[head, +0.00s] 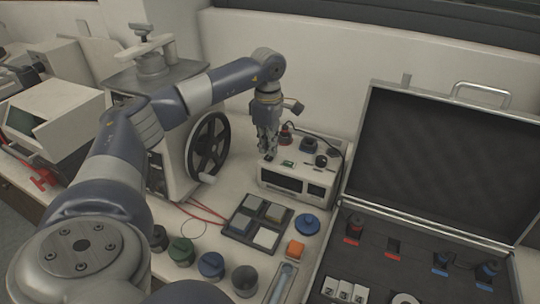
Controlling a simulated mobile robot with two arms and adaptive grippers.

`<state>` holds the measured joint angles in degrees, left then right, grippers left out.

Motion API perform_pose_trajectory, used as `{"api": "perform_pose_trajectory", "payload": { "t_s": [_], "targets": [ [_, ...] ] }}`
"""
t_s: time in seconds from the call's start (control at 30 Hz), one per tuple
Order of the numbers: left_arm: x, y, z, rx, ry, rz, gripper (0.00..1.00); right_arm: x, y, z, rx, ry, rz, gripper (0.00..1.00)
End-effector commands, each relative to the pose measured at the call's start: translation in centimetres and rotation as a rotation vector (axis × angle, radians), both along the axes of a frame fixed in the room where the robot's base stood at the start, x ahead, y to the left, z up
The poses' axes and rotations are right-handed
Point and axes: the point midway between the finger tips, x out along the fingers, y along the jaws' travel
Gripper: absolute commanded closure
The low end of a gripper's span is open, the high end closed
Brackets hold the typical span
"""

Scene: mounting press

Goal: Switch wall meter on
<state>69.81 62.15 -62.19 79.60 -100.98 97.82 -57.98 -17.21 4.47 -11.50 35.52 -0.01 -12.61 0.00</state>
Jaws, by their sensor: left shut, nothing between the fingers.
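The meter (262,182), which I take to be the wall meter, is a cream box with dark display windows on its front. Its sloped top carries a red-and-black knob, dark knobs and a small green element. It stands on the bench close to the back wall. My left gripper (268,157) points down at the left part of the meter's top. It is shut and empty, with its tips at or just above the surface; I cannot tell whether they touch. The gripper hides part of the top left. The displays look dark. My right gripper is not in view.
A press with a black handwheel (208,147) stands left of the meter. In front lie a tray of square samples (231,228), a blue knob-like piece (307,225), an orange block (295,249) and several round pots. An open case (370,215) fills the right.

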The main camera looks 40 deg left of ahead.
Motion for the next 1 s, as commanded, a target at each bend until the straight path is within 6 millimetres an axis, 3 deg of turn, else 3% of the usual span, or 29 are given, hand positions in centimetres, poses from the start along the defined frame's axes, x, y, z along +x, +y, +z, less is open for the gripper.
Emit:
{"api": "perform_pose_trajectory", "payload": {
  "t_s": [1.0],
  "targets": [
    [0.01, -0.01, -0.70, 0.000, 0.000, 0.000, 1.00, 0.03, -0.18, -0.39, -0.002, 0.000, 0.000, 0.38]
  ]
}}
